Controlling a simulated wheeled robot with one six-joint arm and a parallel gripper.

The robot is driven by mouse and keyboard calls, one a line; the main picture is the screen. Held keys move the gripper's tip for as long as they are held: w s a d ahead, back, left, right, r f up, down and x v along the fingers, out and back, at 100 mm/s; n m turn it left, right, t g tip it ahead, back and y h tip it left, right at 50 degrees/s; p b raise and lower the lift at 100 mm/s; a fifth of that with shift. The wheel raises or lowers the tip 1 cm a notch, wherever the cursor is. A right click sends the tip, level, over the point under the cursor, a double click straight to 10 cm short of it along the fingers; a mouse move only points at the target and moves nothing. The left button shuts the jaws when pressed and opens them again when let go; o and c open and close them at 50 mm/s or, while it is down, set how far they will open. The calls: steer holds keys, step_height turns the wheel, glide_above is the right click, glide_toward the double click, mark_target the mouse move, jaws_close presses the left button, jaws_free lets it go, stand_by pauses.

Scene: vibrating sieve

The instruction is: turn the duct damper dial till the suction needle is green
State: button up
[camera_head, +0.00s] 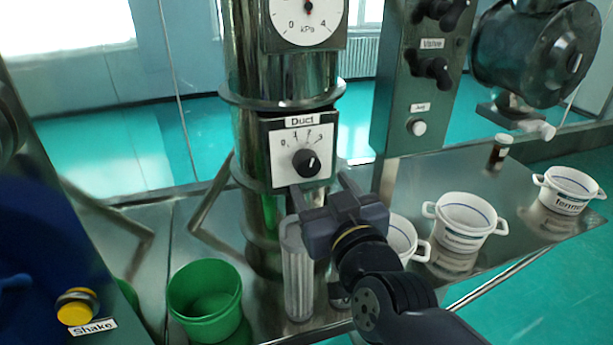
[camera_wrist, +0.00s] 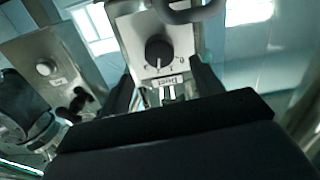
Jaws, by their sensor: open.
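The duct damper dial (camera_head: 306,162) is a black knob on a white plate marked "Duct", fixed to the shiny duct column. Its pale mark appears to point up and right, near the higher numbers. In the wrist view the dial (camera_wrist: 158,50) appears upside down, beyond my fingers. My gripper (camera_head: 320,188) is open just below and right of the plate, apart from the knob and holding nothing. The suction gauge (camera_head: 303,22), marked 0 to 4 kPa, sits above. Its top is cut off, so the needle's reading and any green zone are hidden.
A clear cylinder (camera_head: 297,270) stands below my gripper. A green bucket (camera_head: 205,303) stands to its left, near a yellow Shake button (camera_head: 76,306). White pots (camera_head: 465,222) stand at right. A control panel (camera_head: 415,85) with black knobs rises right of the duct.

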mark_target(310, 168)
steer(key=b+x, duration=0.3)
steer(key=x, duration=0.4)
steer(key=shift+w, duration=0.15)
steer(key=shift+c, duration=0.2)
steer(key=c, duration=0.9)
steer(key=shift+c, duration=0.2)
steer(key=shift+f+m+b, duration=0.1)
steer(key=shift+m+b, duration=0.2)
steer(key=shift+b, duration=0.1)
steer(key=shift+m+b, duration=0.6)
steer(key=shift+m, duration=0.6)
steer(key=shift+m+b, duration=0.4)
steer(key=shift+m, duration=1)
